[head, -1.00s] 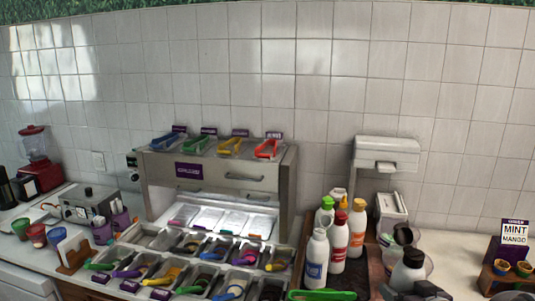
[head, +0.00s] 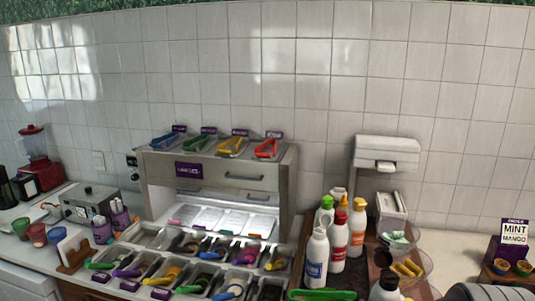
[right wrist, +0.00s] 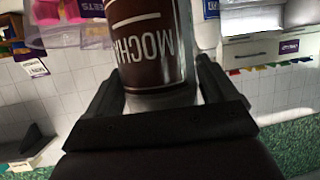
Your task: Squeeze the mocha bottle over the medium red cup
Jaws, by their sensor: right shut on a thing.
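The mocha bottle (right wrist: 150,45) fills the middle of the right wrist view, with a brown label and white lettering upside down in that picture. My right gripper (right wrist: 158,88) is shut on it, one dark finger on each side. In the head view a white-shouldered bottle with a dark top (head: 385,290), apparently the same one, shows at the bottom edge; its lower part is cut off. A red cup (head: 37,235) stands on the counter at far left, between a green cup and a blue cup. My left gripper is not in view.
Several sauce bottles (head: 337,242) stand close together left of the held bottle. Topping pans (head: 205,262) fill the middle. Clear bins (head: 408,265) stand to the right of the sauce bottles. A red blender (head: 34,150) is at the far left.

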